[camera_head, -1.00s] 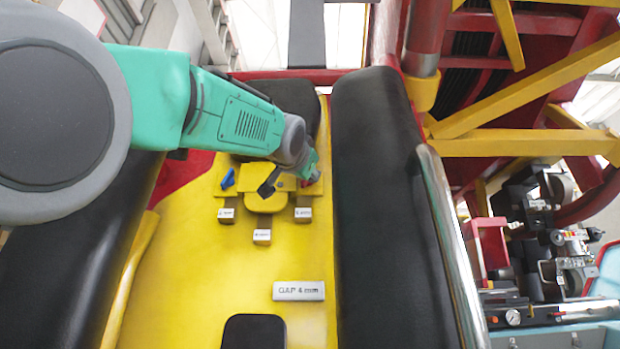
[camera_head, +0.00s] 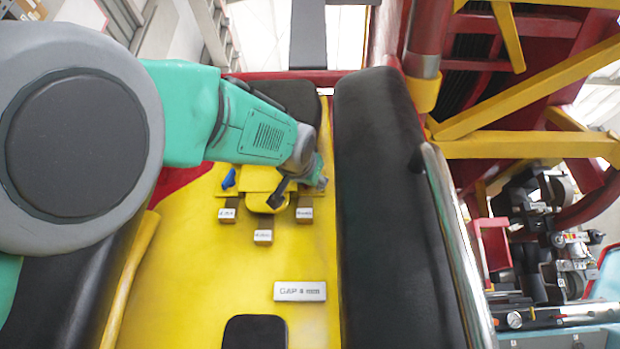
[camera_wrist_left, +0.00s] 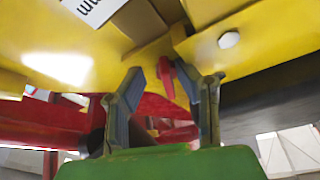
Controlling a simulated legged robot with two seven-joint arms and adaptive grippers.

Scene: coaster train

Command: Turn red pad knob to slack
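A yellow block (camera_head: 250,178) stands on the yellow panel (camera_head: 270,325). A blue knob (camera_head: 228,180) shows at the block's left side. My left gripper (camera_head: 298,193) is at the block's right end, with one finger over the block. In the left wrist view my left gripper (camera_wrist_left: 164,76) is open. The small red knob (camera_wrist_left: 166,77) shows between its two fingers, with a gap on each side. In the head view my gripper hides the red knob. My right gripper is not in view.
Small label blocks (camera_head: 263,237) sit below the yellow block. A gap sign (camera_head: 300,291) lies lower on the panel. Black pads (camera_head: 385,200) flank the panel, the right one close to my gripper. A metal rail (camera_head: 455,240) runs along the right pad.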

